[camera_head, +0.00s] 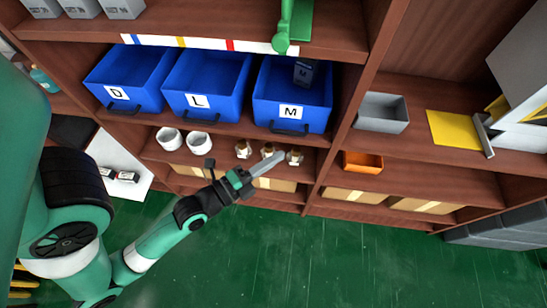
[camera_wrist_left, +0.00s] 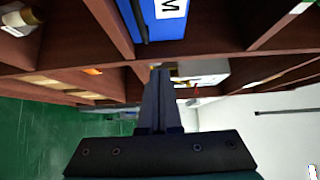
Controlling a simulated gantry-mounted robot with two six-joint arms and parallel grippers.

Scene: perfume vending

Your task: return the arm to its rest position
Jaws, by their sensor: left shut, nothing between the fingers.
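My left gripper (camera_head: 268,163) is in the head view, in front of the lower shelf, below the blue bins. Its fingers are together with nothing between them. In the left wrist view the closed fingers (camera_wrist_left: 157,100) point up the picture toward the shelves. Behind the fingertips in the head view are several small white-based bottles (camera_head: 294,156); whether the fingers touch any of them cannot be told. My right gripper does not show in either view.
Three blue bins marked D (camera_head: 116,93), L (camera_head: 197,101) and M (camera_head: 290,112) stand above. A dark box (camera_head: 304,72) is in the M bin. White cups (camera_head: 169,138), a grey bin (camera_head: 381,113) and an orange tray (camera_head: 362,162) share the shelving. The green floor (camera_head: 300,255) is clear.

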